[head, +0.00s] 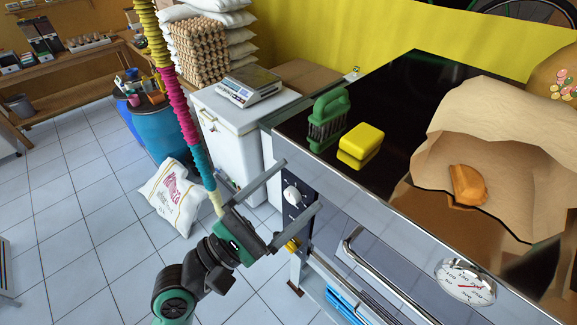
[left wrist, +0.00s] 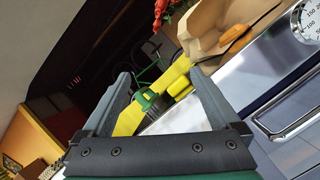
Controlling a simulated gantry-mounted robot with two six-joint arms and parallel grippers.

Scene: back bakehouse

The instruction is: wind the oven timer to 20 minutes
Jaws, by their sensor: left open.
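The oven timer is a pale round knob (head: 291,195) on a dark narrow panel (head: 294,214) at the left end of the oven front. Its scale is too small to read. My left gripper (head: 302,183) is open, with its two long fingers pointing toward the panel and the knob showing between them in the head view. I cannot tell whether the fingers touch it. In the left wrist view the open fingers (left wrist: 158,76) frame the brush and sponge; I cannot make out the knob there. My right gripper is not in view.
On the black oven top are a green brush (head: 327,119), a yellow sponge (head: 361,146) and brown paper (head: 500,125) with a bread piece (head: 468,185). A rail handle (head: 385,278) and dial gauge (head: 465,282) are on the front. A white cabinet (head: 233,140) stands behind.

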